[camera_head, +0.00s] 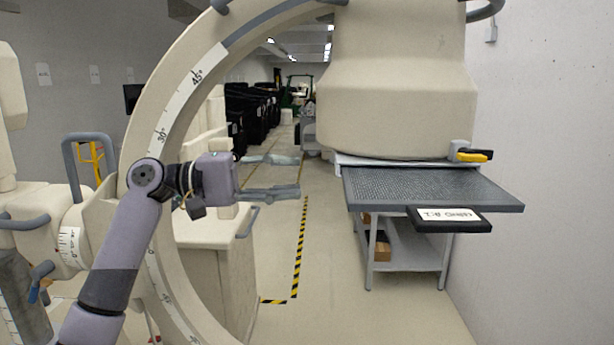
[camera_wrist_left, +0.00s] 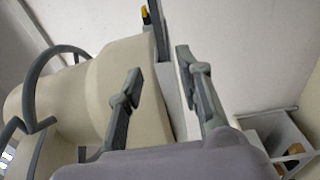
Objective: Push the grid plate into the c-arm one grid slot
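The grid plate (camera_head: 430,187) is a dark grey meshed panel under the beige c-arm housing (camera_head: 395,110). It sticks out of the grid slot (camera_head: 345,160) toward me and to the right. Its black handle with a white label (camera_head: 450,218) hangs at the near edge. My left gripper (camera_head: 292,176) is open and empty, left of the plate and apart from it. In the left wrist view, its two fingers (camera_wrist_left: 160,72) stand apart, with the plate seen as a thin dark edge (camera_wrist_left: 162,32) beyond them. My right gripper is not in view.
A yellow and black latch (camera_head: 472,156) sits at the housing's right lower edge. The large c-arm ring (camera_head: 165,125) curves around my left arm. A grey cart (camera_head: 405,255) with brown boxes stands beneath the plate. The floor aisle with striped tape (camera_head: 301,245) is clear.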

